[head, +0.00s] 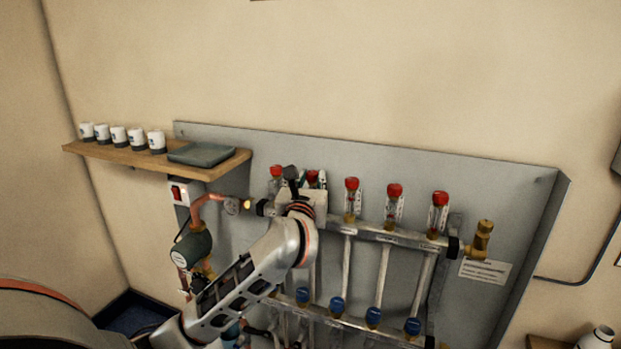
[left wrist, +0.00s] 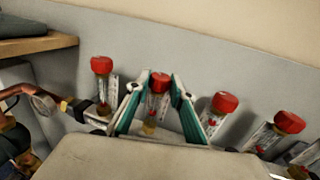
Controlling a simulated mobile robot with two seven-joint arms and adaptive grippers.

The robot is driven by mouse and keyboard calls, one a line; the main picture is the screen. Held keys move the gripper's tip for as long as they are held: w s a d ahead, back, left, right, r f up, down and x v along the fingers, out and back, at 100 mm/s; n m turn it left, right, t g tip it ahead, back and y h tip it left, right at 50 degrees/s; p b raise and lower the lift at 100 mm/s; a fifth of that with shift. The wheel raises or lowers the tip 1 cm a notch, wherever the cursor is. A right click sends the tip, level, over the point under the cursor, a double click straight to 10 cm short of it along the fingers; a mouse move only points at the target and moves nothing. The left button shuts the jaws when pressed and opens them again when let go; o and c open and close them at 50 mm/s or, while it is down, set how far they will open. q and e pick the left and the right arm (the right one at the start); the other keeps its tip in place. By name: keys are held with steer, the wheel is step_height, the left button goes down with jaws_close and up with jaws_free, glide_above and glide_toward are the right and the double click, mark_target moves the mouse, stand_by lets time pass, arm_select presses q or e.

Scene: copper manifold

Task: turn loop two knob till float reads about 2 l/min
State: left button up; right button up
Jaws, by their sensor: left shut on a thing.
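The loop two knob (left wrist: 160,81) is the red cap second from the left on the upper manifold rail, on top of a clear flow gauge (left wrist: 152,108). It also shows small in the head view (head: 313,176), partly covered by my gripper. My left gripper (left wrist: 161,78) has its two green-sided fingers shut on this knob, one on each side. In the head view my left gripper (head: 308,181) is mostly hidden behind its own wrist. The gauge's scale and float are too small and partly covered to read. My right gripper is in neither view.
Other red-capped gauges (head: 352,186) stand close on both sides along the rail. Blue caps (head: 337,304) sit on the lower rail. A pump (head: 193,246) and copper pipe are at left. A wooden shelf (head: 160,163) with white cups juts out at upper left.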

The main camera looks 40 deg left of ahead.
arm_select(q)
steer(key=shift+d+r+n+g+y+p, duration=0.2)
steer(key=shift+n+g+y+p, duration=0.3)
steer(key=shift+n+y, duration=0.25)
steer(key=shift+w+f+n+g+y, duration=0.1)
steer(key=shift+w+n+g+y, duration=0.05)
steer(key=shift+n+g+y, duration=0.85)
steer(key=shift+f+n+g+y, duration=0.1)
steer(key=shift+n+g+y, duration=0.6)
steer(key=shift+y, duration=0.35)
steer(key=shift+g, duration=0.3)
steer(key=o, duration=1.1)
steer(key=shift+d, duration=0.1)
